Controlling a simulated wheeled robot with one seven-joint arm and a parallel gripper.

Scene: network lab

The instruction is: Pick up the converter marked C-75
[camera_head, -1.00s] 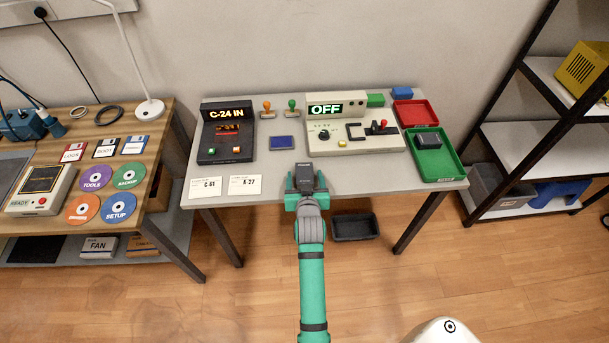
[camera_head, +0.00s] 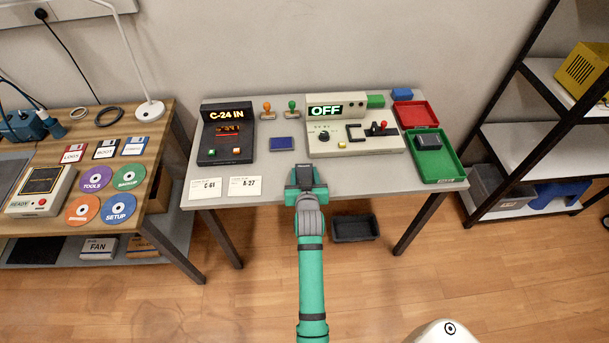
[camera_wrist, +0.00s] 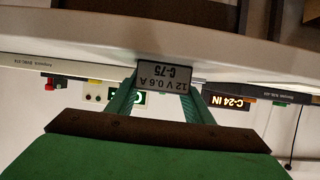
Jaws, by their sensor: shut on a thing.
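The converter marked C-75 (camera_wrist: 165,76) shows in the wrist view with its label upside down, reading 12 V 0.6 A. It sits between the two teal fingers of my gripper (camera_wrist: 163,88), which is shut on it. In the head view my gripper (camera_head: 306,187) is at the front edge of the grey table (camera_head: 350,185), and the dark converter (camera_head: 304,176) shows between its fingers. Whether it is clear of the tabletop is hard to tell.
Two white cards (camera_head: 205,188) lie to the left. Behind stand a dark device (camera_head: 227,135) showing C-24 IN and a beige device (camera_head: 355,142) showing OFF. A green tray (camera_head: 446,166) holding a dark block (camera_head: 428,141) and a red tray (camera_head: 418,112) are right. A dark bin (camera_head: 355,228) is below.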

